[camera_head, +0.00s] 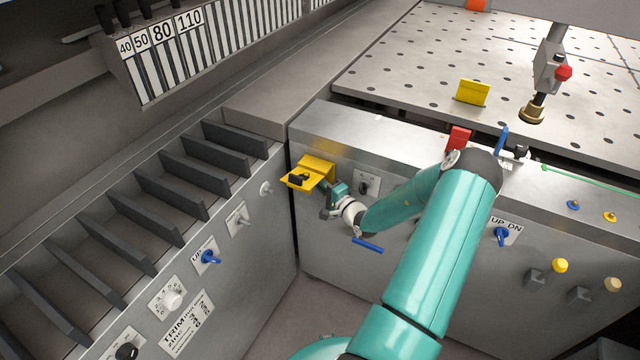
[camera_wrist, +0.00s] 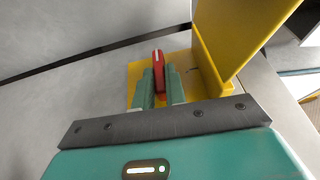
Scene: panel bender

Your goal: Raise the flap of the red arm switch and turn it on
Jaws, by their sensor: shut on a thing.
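The red switch lever (camera_wrist: 158,62) shows in the wrist view against a yellow backplate (camera_wrist: 138,73). My gripper (camera_wrist: 161,85) is shut on the lever, with one green finger on each side of it. The yellow flap (camera_wrist: 238,40) stands out from the plate, to the right of the fingers, and is raised clear of the lever. In the head view the yellow flap (camera_head: 318,166) is on the left end of the grey front panel, with my gripper (camera_head: 326,189) just below and right of it. The red lever is hidden there.
A small black knob (camera_head: 366,187) is right of my gripper, and a blue handle (camera_head: 367,245) is below it. A slatted cabinet (camera_head: 130,250) with knobs stands close at left. A blue UP/DN switch (camera_head: 502,236) is farther right on the panel.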

